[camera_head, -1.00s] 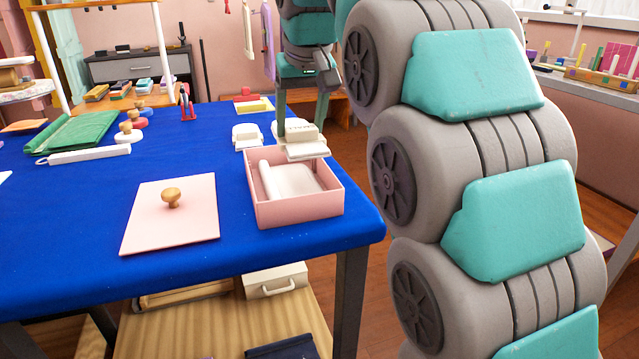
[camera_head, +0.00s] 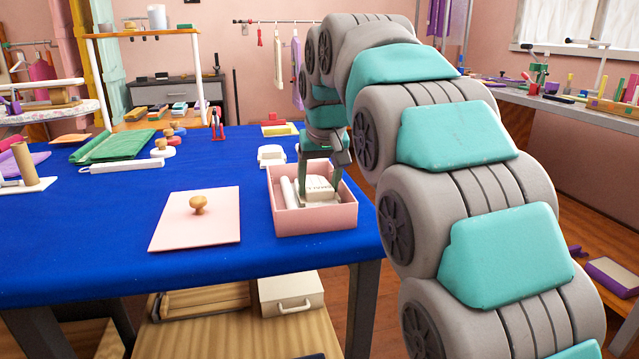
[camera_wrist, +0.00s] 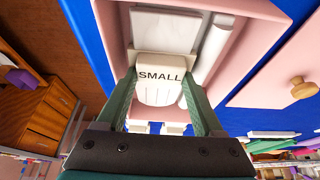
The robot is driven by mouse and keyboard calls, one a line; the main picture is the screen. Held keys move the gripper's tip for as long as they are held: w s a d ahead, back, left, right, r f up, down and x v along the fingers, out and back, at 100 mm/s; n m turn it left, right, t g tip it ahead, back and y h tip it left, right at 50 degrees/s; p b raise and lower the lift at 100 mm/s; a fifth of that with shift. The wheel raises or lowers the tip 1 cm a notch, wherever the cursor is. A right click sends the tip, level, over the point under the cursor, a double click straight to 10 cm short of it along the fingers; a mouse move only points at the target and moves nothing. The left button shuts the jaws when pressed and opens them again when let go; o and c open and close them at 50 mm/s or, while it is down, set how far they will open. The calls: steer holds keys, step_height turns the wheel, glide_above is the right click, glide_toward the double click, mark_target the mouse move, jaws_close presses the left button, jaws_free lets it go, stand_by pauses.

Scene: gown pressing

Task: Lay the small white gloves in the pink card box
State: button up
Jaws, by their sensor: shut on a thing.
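The small white gloves (camera_head: 319,187), a flat white bundle, are held between the fingers of my gripper (camera_head: 320,184), inside the walls of the pink card box (camera_head: 318,222). In the wrist view the gloves (camera_wrist: 160,76) show the word SMALL, with a green finger of my gripper (camera_wrist: 159,84) on each side. The open box (camera_wrist: 118,28) also holds a flat white sheet (camera_wrist: 165,32) and a white roll (camera_wrist: 211,45) along one side. I cannot tell whether the gloves touch the sheet.
A pink lid (camera_head: 195,232) with a wooden knob lies left of the box on the blue table (camera_head: 100,240). Another white bundle (camera_head: 271,156) lies just behind the box. A green cloth (camera_head: 112,146), a white bar (camera_head: 121,167) and knobbed stamps stand farther left.

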steer(key=shift+f, duration=0.3)
steer(key=o, duration=1.1)
steer(key=shift+r, duration=0.1)
steer(key=shift+r, duration=0.3)
steer(key=p+v, duration=0.1)
steer(key=v, duration=1.1)
steer(key=shift+p, duration=0.3)
